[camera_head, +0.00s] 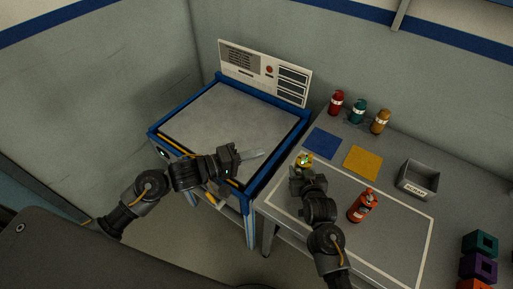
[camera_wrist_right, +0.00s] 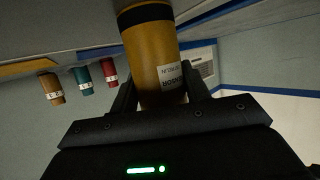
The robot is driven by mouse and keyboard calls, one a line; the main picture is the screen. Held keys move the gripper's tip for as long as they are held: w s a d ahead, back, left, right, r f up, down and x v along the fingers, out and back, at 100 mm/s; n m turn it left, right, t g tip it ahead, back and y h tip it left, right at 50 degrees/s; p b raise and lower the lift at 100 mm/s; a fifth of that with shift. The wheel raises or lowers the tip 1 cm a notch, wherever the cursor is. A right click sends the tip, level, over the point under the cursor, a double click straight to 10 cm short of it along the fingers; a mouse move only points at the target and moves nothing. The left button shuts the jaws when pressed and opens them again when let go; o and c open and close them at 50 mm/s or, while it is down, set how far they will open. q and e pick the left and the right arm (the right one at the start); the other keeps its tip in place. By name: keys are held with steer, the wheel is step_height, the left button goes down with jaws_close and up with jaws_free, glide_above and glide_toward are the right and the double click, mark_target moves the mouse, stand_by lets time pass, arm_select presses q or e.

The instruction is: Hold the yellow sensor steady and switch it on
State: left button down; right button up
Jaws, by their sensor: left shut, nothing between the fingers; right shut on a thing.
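The yellow sensor (camera_head: 304,161) is a small cylinder with a white printed label, which shows in the right wrist view (camera_wrist_right: 155,60). My right gripper (camera_head: 301,171) is shut on it, with one finger on each side, over the right-hand table near its left edge. A small greenish spot shows on the sensor's top in the head view; I cannot tell whether it is a lit lamp. My left gripper (camera_head: 258,154) is shut and empty, to the left of the sensor and apart from it, over the right edge of the blue-framed machine.
The blue-framed machine (camera_head: 225,115) has a panel (camera_head: 265,72) behind it. On the right-hand table are a red-orange bottle (camera_head: 363,206), a grey bin (camera_head: 418,180), blue (camera_head: 322,143) and yellow (camera_head: 363,163) squares, and red (camera_head: 336,103), teal (camera_head: 357,112) and yellow (camera_head: 380,122) canisters.

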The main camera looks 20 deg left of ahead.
steer(key=o, duration=1.1)
